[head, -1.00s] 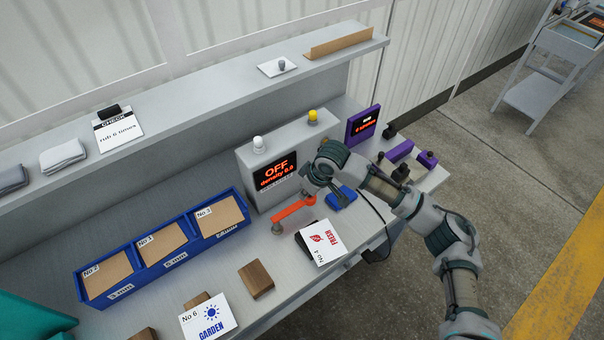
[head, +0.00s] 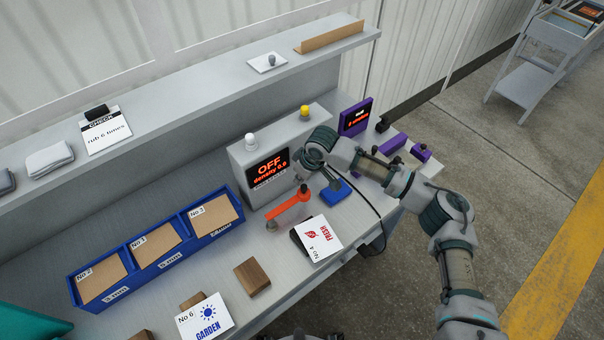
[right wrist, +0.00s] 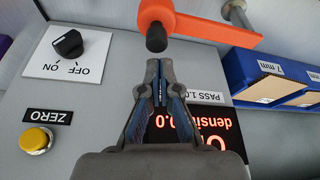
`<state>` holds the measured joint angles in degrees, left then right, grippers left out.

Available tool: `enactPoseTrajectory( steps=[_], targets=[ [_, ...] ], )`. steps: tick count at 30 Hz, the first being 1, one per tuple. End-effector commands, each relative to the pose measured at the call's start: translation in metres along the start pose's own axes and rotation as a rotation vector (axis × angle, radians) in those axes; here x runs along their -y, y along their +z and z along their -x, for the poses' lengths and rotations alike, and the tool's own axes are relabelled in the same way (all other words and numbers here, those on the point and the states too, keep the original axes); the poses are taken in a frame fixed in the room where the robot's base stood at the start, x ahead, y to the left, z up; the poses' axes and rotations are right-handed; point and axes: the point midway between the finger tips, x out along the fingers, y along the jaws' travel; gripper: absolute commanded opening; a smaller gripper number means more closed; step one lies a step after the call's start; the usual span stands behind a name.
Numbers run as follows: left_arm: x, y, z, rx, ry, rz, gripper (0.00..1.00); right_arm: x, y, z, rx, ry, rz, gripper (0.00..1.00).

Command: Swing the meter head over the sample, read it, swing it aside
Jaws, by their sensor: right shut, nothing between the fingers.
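The meter is a grey box whose dark screen (head: 268,168) reads "OFF" and "density 0.0" in orange. An orange swing arm (head: 289,207) with a dark knob at one end reaches out in front of it; its other end is over a pale round part (head: 271,226). It also shows in the right wrist view (right wrist: 205,27), with its black knob (right wrist: 156,38) just beyond my fingertips. The sample card "No 4 FRESH" (head: 319,240) lies on a dark block, beside the arm. My right gripper (right wrist: 161,80) is shut and empty, apart from the knob. My left gripper is not in view.
The meter has an ON/OFF knob (right wrist: 68,43), a yellow ZERO button (right wrist: 36,139) and a white lamp (head: 250,141). A blue pad (head: 336,193) lies right of the arm. A blue three-part tray (head: 157,262) and a wooden block (head: 252,277) stand left.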

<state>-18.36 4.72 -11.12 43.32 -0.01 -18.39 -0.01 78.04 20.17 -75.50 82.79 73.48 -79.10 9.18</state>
Motion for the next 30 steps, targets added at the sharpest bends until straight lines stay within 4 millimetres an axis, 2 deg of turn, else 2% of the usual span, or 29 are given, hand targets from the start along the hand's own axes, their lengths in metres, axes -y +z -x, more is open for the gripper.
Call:
enactPoseTrajectory(
  steps=[3, 10, 26, 30],
  targets=[
    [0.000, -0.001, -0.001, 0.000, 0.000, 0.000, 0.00, 0.000, 0.000, -0.022, 0.001, -0.001, 0.000, 0.00],
    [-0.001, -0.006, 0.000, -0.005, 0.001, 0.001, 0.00, 0.000, 0.000, -0.046, 0.000, 0.000, 0.000, 0.00],
    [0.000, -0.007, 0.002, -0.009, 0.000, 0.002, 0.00, 0.002, -0.002, -0.050, -0.001, 0.001, -0.002, 0.00],
    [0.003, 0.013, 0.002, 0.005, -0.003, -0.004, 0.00, 0.008, -0.007, -0.050, -0.001, 0.005, -0.016, 0.00]
  ],
)
